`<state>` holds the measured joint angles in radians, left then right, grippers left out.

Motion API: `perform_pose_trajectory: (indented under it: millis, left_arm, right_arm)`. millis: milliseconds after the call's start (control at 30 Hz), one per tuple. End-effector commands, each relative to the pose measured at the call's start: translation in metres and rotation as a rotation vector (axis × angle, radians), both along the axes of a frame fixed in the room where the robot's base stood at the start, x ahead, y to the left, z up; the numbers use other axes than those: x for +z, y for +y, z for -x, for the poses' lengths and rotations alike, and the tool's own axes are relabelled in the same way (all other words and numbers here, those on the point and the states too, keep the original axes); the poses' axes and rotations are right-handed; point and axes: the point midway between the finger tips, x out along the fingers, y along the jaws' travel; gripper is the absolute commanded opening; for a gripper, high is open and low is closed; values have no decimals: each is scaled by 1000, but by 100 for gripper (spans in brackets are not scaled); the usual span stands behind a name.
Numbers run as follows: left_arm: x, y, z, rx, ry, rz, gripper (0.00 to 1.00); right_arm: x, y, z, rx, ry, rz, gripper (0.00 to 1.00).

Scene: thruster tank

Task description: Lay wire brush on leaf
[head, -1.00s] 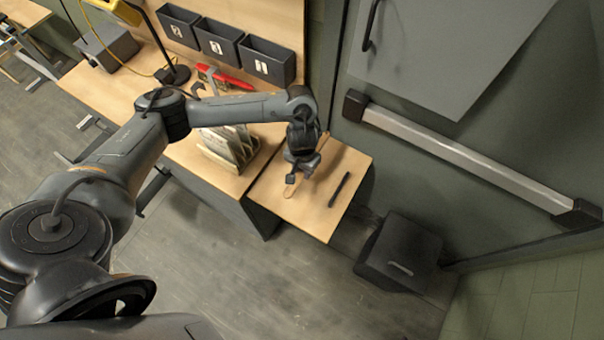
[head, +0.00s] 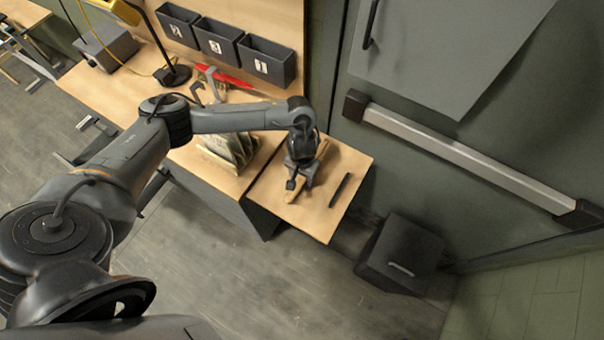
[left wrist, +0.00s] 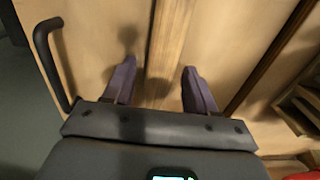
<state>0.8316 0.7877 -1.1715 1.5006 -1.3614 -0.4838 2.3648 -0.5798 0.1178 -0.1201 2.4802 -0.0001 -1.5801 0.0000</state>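The wire brush (head: 294,196) shows as a long wooden piece lying across the leaf (head: 318,225), the lower wooden board at the right end of the bench. My left gripper (head: 300,182) is over it and hides its middle. In the left wrist view the two fingers of my left gripper (left wrist: 158,68) stand apart, with the wooden piece of the brush (left wrist: 167,40) running between them and a gap on each side. The bristles cannot be made out. My right gripper is not in view.
A black bar-shaped handle (head: 340,190) is on the leaf right of the brush. The bench (head: 200,160) to the left holds a rack (head: 232,150) and a red tool (head: 232,80). A black box (head: 400,252) stands on the floor beside a door with a push bar (head: 455,152).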

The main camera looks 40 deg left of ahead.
Motion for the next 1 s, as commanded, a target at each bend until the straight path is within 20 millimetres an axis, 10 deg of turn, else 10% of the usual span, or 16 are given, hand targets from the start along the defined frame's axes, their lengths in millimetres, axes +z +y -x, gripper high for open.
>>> perform_pose_trajectory:
  millis: [333, 1000]
  left_arm:
    - [14, 0, 0, -1, -1, 1, 57]
    - [117, -2, 0, -6, -2, 1, 57]
  right_arm:
    - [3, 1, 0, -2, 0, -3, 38]
    - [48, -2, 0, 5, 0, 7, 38]
